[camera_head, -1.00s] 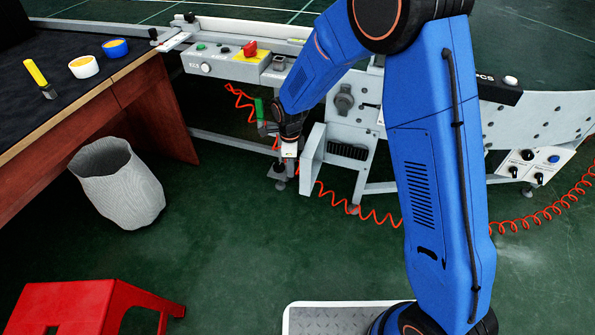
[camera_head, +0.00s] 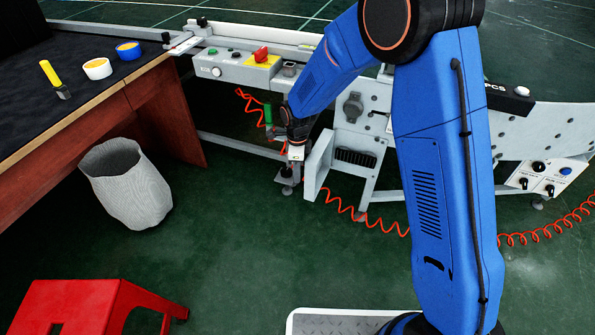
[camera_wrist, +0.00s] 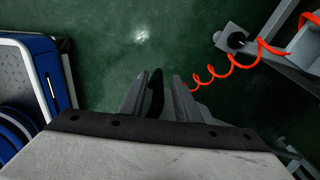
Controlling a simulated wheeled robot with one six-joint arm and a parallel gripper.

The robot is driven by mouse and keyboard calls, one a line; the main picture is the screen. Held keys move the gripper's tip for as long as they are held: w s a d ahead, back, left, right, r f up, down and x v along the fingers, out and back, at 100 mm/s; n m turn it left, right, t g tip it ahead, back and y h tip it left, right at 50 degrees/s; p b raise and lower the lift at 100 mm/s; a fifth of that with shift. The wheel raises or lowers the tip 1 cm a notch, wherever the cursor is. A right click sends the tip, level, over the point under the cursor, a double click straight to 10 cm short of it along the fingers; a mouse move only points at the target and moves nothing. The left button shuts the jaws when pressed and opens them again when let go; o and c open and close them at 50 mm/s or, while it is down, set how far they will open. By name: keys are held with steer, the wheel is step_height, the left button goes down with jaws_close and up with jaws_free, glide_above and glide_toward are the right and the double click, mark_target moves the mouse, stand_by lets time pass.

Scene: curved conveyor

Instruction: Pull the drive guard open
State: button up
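A light grey panel (camera_head: 318,165), which looks like the drive guard, stands out at an angle from the front of the curved conveyor (camera_head: 385,125). A black grille (camera_head: 355,157) shows beside it. My gripper (camera_head: 295,155) is low, just left of the panel's outer edge in the head view. I cannot tell whether it touches the panel. In the wrist view my gripper's two fingers (camera_wrist: 168,95) are apart, with green floor seen between them. Nothing is clearly held.
An orange coiled cable (camera_head: 365,218) hangs below the conveyor and passes near the fingers in the wrist view (camera_wrist: 235,65). A wooden table (camera_head: 100,110), a grey bin (camera_head: 130,190) and a red stool (camera_head: 75,300) stand left.

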steer(key=shift+r, duration=0.1)
step_height(320, 180, up, 17)
stand_by(0.6)
steer(key=shift+r, duration=0.1)
